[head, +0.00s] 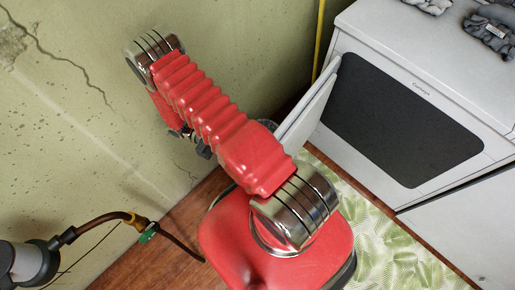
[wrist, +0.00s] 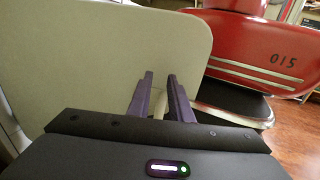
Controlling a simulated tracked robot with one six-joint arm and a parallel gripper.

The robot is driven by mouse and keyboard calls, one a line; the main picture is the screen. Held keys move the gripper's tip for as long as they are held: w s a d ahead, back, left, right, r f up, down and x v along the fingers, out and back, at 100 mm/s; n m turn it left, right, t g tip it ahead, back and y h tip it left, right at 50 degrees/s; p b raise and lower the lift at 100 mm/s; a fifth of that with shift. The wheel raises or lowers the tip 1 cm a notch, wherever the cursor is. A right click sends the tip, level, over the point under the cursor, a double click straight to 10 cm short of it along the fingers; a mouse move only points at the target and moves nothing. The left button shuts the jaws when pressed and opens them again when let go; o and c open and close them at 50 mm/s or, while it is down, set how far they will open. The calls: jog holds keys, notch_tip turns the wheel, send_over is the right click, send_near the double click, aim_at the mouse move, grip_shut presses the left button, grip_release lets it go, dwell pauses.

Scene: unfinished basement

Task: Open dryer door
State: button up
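The white dryer (head: 354,57) stands at the right in the head view, with a dark rounded area (head: 400,120) in its front. Its door (head: 308,112) is a pale panel standing out from the front's left edge, seen nearly edge-on, so it is open. In the wrist view the door (wrist: 95,60) is a large pale panel with rounded corners filling the left and middle. In the head view my arm hides the gripper.
A cracked green wall (head: 90,130) stands close on the left. A yellow pipe (head: 319,40) runs down it beside the dryer. Grey crumpled cloths (head: 490,32) lie on the dryer top. A leaf-patterned mat (head: 385,240) covers the floor before the dryer. My red base is close to the door.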

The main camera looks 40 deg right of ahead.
jog(key=shift+w+a+r, duration=0.15)
jog(key=shift+a+r, duration=0.05)
jog(key=shift+r, duration=0.2)
jog(key=shift+c, duration=0.8)
jog(key=a+r+n+t, duration=0.1)
jog(key=r, duration=0.2)
jog(key=w+a+r+t+y, duration=0.1)
jog(key=a+r, duration=0.1)
jog(key=r, duration=0.1)
jog(key=a+r+n+y, duration=0.1)
jog(key=r, duration=0.2)
jog(key=shift+w+a+r+n+t, duration=0.2)
jog(key=shift+r+n+t, duration=0.1)
jog(key=shift+t, duration=0.1)
grip_shut()
notch_tip(320, 180, up, 27)
jog(key=a+m+t+y, duration=0.1)
jog(key=m+t+y, duration=0.4)
jog(key=t, duration=1.4)
jog(key=shift+w+a+m, duration=0.3)
jog(key=shift+a+m, duration=0.1)
jog(key=shift+m, duration=0.8)
jog(key=shift+a, duration=0.2)
